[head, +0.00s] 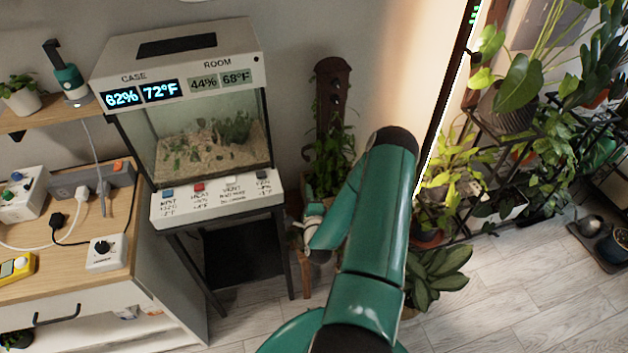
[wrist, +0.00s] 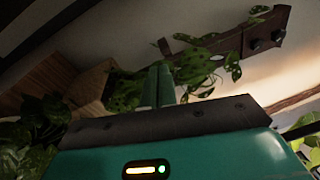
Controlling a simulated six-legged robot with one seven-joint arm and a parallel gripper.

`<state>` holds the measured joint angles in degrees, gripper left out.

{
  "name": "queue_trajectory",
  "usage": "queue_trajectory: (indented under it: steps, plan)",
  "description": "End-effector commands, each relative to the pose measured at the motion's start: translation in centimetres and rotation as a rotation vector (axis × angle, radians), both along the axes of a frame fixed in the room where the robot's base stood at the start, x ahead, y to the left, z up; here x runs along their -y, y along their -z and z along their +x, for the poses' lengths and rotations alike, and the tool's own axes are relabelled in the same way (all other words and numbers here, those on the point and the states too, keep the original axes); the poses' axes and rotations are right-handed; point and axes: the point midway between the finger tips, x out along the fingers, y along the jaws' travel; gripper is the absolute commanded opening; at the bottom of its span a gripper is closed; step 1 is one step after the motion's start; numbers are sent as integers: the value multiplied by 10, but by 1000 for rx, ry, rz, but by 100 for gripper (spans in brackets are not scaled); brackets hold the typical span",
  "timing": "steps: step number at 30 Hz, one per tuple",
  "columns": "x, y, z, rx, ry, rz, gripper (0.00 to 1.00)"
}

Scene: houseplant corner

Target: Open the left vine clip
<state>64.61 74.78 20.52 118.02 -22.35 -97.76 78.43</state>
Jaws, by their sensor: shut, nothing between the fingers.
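A brown wooden post (head: 332,78) with a leafy vine (head: 333,158) stands against the wall, right of the terrarium. In the wrist view the post (wrist: 232,42) runs slantwise at upper right, with vine leaves (wrist: 195,66) along it. Two dark knob-like fittings (wrist: 256,45) sit near its far end; I cannot tell whether they are clips. I cannot make out the left vine clip or its state. My gripper (wrist: 158,72) shows as two teal fingers shut together, empty, with tips in front of the vine leaves. In the head view my arm partly hides the area beside the post.
A terrarium (head: 210,135) on a black stand is left of the post, with a labelled switch panel (head: 217,198) in front. A wooden desk (head: 112,228) is at far left. Plant shelves (head: 490,130) fill the right. Open floor (head: 500,290) lies at lower right.

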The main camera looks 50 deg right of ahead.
Motion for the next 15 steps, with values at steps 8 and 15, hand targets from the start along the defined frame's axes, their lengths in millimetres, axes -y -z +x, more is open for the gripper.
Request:
queue_trajectory:
  steps: [8,15]
  plan:
    - [88,-6,-19,125,-293,-67,0]
    - [130,8,-61,51,-537,-84,0]
